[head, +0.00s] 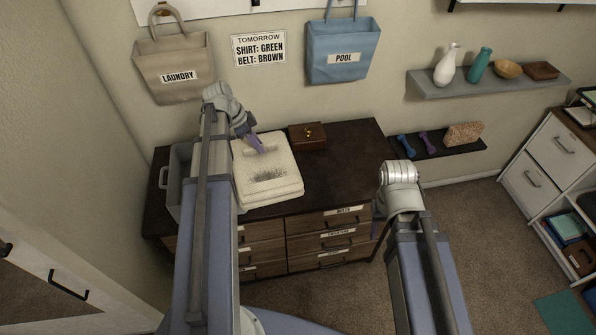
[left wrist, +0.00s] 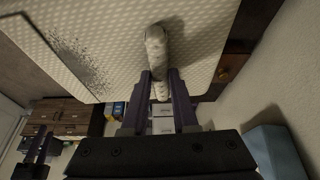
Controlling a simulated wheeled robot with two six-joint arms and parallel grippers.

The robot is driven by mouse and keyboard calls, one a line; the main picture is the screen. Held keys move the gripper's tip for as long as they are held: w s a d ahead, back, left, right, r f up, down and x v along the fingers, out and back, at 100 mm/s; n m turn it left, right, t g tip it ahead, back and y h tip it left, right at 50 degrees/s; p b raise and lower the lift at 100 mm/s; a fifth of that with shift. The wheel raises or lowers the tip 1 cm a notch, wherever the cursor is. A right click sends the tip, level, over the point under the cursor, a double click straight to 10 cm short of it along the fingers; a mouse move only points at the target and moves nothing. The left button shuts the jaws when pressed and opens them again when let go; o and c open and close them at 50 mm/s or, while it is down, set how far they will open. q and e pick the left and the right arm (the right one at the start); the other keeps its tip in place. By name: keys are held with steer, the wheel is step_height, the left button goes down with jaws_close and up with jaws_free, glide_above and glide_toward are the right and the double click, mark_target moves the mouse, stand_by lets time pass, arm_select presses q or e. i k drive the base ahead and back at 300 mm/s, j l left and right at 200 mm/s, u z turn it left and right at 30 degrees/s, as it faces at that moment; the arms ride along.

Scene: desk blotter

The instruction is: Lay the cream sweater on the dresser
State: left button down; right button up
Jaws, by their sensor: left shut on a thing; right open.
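The cream sweater (head: 283,188) is folded into a thick rectangle with a dark speckled patch. It is over the top of the dark wooden dresser (head: 340,150); I cannot tell whether all of it rests there. My left gripper (head: 262,149) is at its far part, pointing down. In the left wrist view my left gripper (left wrist: 160,90) is shut on a raised fold of the sweater (left wrist: 110,40). My right gripper (head: 378,222) hangs in front of the dresser's right end, mostly hidden by its own wrist. It is open and empty.
The dresser top is bare on the right. Laundry (head: 178,75) and pool (head: 342,50) bags hang on the wall above.

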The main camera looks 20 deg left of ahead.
mark_target(348, 169)
steer(key=i+l, duration=0.2)
steer(key=l, duration=0.15)
steer(key=i+l, duration=0.2)
steer(key=l, duration=0.15)
steer(key=i+l, duration=0.15)
steer(key=l, duration=0.2)
steer(key=i, duration=0.55)
